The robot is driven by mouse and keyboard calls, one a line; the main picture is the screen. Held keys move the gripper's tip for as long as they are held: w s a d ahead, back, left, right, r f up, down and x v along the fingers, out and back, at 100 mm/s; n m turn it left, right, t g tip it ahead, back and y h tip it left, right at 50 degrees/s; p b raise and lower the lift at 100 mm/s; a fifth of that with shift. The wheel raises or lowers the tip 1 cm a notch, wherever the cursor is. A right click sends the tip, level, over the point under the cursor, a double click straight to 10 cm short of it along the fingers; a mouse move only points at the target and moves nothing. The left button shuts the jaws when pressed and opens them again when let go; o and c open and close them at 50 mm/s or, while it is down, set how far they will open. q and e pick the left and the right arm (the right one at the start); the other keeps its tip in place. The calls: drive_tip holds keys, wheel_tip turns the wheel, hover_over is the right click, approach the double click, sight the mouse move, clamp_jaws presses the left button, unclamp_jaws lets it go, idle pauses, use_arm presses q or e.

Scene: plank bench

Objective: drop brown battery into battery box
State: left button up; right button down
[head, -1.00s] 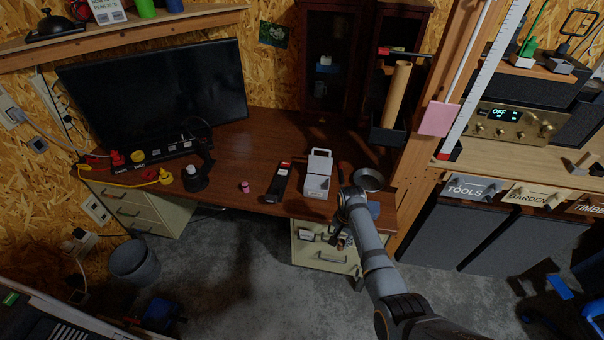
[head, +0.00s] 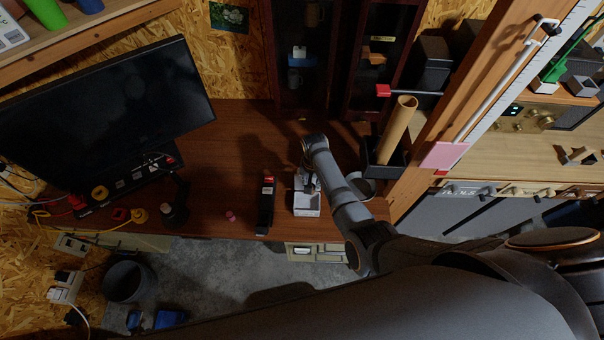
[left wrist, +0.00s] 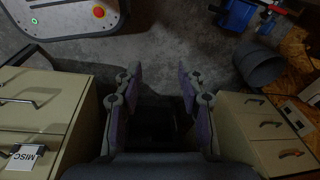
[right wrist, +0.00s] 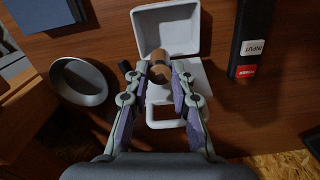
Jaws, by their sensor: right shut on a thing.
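The brown battery (right wrist: 160,68) is a small cylinder between the fingertips of my right gripper (right wrist: 160,76) in the right wrist view. That gripper is shut on it. The white battery box (right wrist: 165,22) is open, and the battery overlaps its near side in this view; I cannot tell the height gap. A white handle loop shows below the fingertips. In the head view the box (head: 306,204) stands on the desk beneath my right gripper (head: 309,181), which largely hides the battery. My left gripper (left wrist: 159,74) is open and empty over the floor, away from the desk.
A black oblong device with a red label (head: 267,204) lies left of the box. A round metal bowl (right wrist: 80,82) is on its other side. A small pink object (head: 230,216), a monitor (head: 105,115) and a holder with a cardboard tube (head: 396,130) are also on the desk.

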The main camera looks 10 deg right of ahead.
use_arm(q)
drive_tip(key=s+d+f+b, duration=0.1)
drive_tip(key=s+f+b, duration=0.1)
drive_tip(key=s, duration=0.4)
use_arm(e)
drive_tip(key=f+b, duration=0.1)
drive_tip(key=f, duration=0.1)
drive_tip(key=f+b, duration=0.1)
drive_tip(key=b, duration=0.1)
drive_tip(key=s+f+b, duration=0.1)
drive_tip(key=f, duration=0.1)
drive_tip(key=shift+f, duration=0.3)
drive_tip(key=shift+b, duration=0.3)
drive_tip(key=shift+s+a+r, duration=0.1)
drive_tip(key=c, duration=1.5)
unclamp_jaws()
drive_tip(key=shift+c, duration=0.2)
drive_tip(key=o, duration=0.5)
drive_tip(key=shift+c, duration=0.2)
drive_tip(key=shift+r, duration=0.15)
wheel_tip(320, 180, up, 7)
drive_tip(key=shift+r, duration=0.1)
use_arm(q)
drive_tip(key=w+f, duration=0.1)
drive_tip(key=f, duration=0.1)
drive_tip(key=w+f, duration=0.2)
drive_tip(key=shift+w+a+f, duration=0.1)
drive_tip(key=shift+a+f, duration=0.1)
drive_tip(key=shift+f, duration=0.05)
